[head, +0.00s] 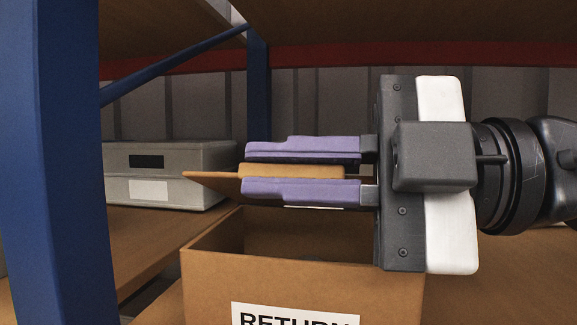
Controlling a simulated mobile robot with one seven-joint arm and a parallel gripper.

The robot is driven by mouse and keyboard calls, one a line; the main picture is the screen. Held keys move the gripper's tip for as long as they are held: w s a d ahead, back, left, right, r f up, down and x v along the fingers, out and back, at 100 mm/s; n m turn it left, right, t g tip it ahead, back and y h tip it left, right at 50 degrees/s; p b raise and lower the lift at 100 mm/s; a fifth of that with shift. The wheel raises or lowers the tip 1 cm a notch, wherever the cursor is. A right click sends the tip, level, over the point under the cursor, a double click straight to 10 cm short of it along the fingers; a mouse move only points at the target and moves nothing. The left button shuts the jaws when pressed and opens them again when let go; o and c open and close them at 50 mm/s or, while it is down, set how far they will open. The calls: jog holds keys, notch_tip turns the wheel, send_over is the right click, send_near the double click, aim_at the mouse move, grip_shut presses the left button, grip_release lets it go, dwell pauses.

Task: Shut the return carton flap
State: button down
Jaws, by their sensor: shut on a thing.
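The return carton (208,275) is an open brown box with a white label reading "RETURN" on its front, low in the middle of the head view. Its inside shows dark below my gripper. My gripper (250,171) reaches in from the right, above the carton's opening, with two purple fingers. The fingers are shut on a thin brown cardboard piece, the carton flap (212,180), whose pointed end sticks out past the fingertips to the left. Where the flap joins the carton is hidden behind my gripper.
A grey box (215,165) with a dark panel and a white label stands on the wooden shelf at the left. A blue upright (60,170) stands close at the left, another (258,90) farther back. A red beam (400,55) and upper shelf run overhead.

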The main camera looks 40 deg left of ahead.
jog(key=c, duration=1.5)
grip_release()
jog(key=b+v, duration=0.2)
jog(key=v, duration=1.2)
jog(key=shift+a, duration=0.1)
